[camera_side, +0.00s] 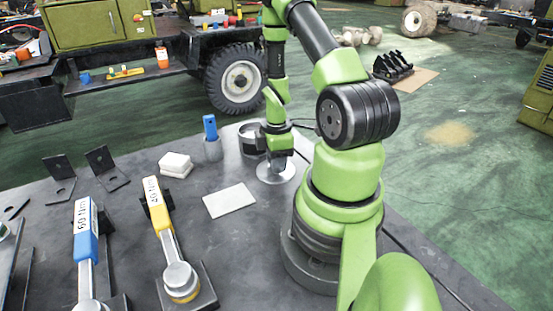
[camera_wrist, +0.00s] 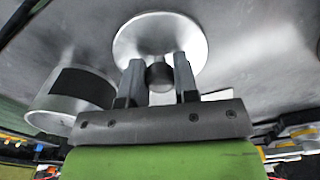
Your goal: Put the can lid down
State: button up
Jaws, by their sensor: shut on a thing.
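The can lid (camera_side: 277,174) is a round silvery disc, low over the dark table next to an open can. In the wrist view the lid (camera_wrist: 137,37) shows as a bright disc with a dark knob (camera_wrist: 159,74) at its middle. My gripper (camera_wrist: 157,72) has its two fingers on either side of the knob and is shut on it. I cannot tell whether the lid touches the table. The can (camera_side: 250,141) stands just behind and left of the lid; it also shows in the wrist view (camera_wrist: 72,98) with a dark band.
A cup with a blue-handled tool (camera_side: 211,138) stands left of the can. A white flat plate (camera_side: 229,201) and stacked white blocks (camera_side: 175,164) lie to the left. A yellow torque wrench (camera_side: 158,213) and a blue one (camera_side: 86,245) rest on stands at the front left.

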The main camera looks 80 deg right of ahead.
jog(key=o, duration=0.9)
notch_tip(320, 180, up, 12)
jog(key=w+a+r+m+t+h, duration=0.1)
jog(key=w+a+r+m+t, duration=0.3)
jog(key=a+r, duration=0.55)
jog(key=s+a+r+m+t+y, duration=0.1)
jog(key=a+r+m, duration=0.1)
jog(key=a+r, duration=0.1)
jog(key=s+a+r+m+t+y, duration=0.1)
jog(key=s+a+r+m, duration=0.1)
jog(key=a, duration=0.3)
jog(key=s+a+r+m+t+y, duration=0.1)
jog(key=a+r+m, duration=0.1)
jog(key=a, duration=0.3)
jog(key=shift+s+r, duration=0.35)
jog(key=shift+r, duration=0.55)
